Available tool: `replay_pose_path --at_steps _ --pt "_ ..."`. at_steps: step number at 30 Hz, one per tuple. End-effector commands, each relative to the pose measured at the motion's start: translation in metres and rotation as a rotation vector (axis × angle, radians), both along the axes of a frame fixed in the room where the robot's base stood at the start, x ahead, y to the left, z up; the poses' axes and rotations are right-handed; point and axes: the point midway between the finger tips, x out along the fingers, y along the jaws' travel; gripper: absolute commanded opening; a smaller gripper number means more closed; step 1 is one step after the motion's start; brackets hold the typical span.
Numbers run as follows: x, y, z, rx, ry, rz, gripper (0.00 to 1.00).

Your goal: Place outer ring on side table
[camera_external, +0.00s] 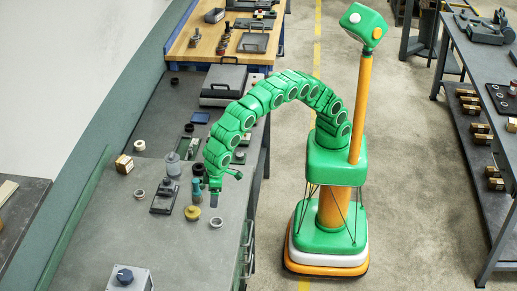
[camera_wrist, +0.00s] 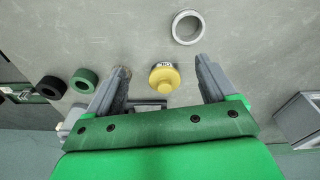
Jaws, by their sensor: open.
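My gripper (camera_external: 215,192) is over the grey bench (camera_external: 95,255) in the external view, pointing down. In the wrist view its two fingers (camera_wrist: 162,68) are apart, with no ring held between them. A plain grey ring (camera_wrist: 188,27) lies flat beyond the fingertips in the wrist view. The external view shows a grey ring (camera_external: 216,222) just below the gripper and another (camera_external: 139,193) further left. I cannot tell which one is the outer ring. A yellow knobbed piece (camera_wrist: 164,77) shows between the fingers, apart from both; it also stands on the bench (camera_external: 192,212).
A black ring (camera_wrist: 51,87) and a green ring (camera_wrist: 85,80) lie left in the wrist view. A grey box with a dark knob (camera_external: 125,278) stands at the bench's front. A dark table (camera_external: 28,205) is at far left, a workbench (camera_external: 490,60) at right. I cannot tell which is the side table.

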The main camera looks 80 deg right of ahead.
Motion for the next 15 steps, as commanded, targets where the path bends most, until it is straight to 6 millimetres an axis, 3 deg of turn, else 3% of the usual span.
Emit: replay_pose_path --at_steps 3,6,15 --pt "-0.013 0.027 -0.014 0.007 0.002 0.015 0.85" --pt "-0.019 0.040 -0.018 0.014 0.001 0.021 0.85" --pt "-0.020 0.046 -0.038 0.018 0.000 0.022 0.85"
